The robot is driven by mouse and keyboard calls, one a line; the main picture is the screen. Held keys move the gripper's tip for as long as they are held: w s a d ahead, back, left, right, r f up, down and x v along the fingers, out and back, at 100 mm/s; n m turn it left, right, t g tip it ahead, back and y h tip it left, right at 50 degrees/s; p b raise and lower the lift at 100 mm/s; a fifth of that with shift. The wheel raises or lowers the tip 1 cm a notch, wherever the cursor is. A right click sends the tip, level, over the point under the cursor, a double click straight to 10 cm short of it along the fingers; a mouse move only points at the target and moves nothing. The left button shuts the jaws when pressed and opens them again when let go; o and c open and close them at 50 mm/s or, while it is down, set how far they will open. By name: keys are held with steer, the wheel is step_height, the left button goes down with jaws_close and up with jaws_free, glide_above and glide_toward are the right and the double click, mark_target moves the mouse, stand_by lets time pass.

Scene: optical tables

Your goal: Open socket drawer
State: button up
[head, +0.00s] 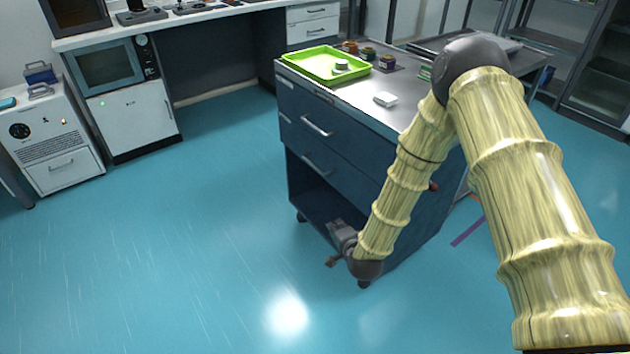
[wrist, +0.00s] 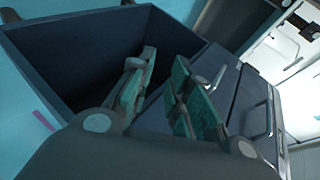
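A dark blue cart stands in the middle of the head view, with an upper drawer (head: 345,133) and a lower drawer (head: 335,172) over an open bay (head: 318,205). Both drawers look shut. The upper handle (head: 317,127) and lower handle (head: 317,165) are light bars. I cannot tell which is the socket drawer. My gripper (head: 336,246) is low at the cart's front, below both handles. In the wrist view my gripper (wrist: 164,65) has its green-padded fingers apart with nothing between them. The bay (wrist: 75,60) lies beyond the fingers, and a drawer handle (wrist: 270,118) is at the right.
A green tray (head: 326,65), small jars (head: 387,63) and a white block (head: 385,99) are on the cart's top. A white cabinet unit (head: 50,145) stands at the far left. The blue floor (head: 200,240) left of the cart is clear.

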mark_target(314, 165)
steer(key=w+a+r+m+t+b, duration=0.1)
steer(key=w+a+r, duration=0.1)
steer(key=w, duration=0.5)
steer(key=w+a+r+m+t+b, duration=0.2)
steer(key=w, duration=0.6)
steer(key=w+a+r+m+t+b, duration=0.1)
steer(key=w+a+r+m+b, duration=0.1)
steer(key=w, duration=0.5)
steer(key=shift+w+a+r+t+y, duration=0.3)
steer(key=shift+w+a+r+y, duration=0.1)
steer(key=shift+a+r, duration=0.1)
jaws_close()
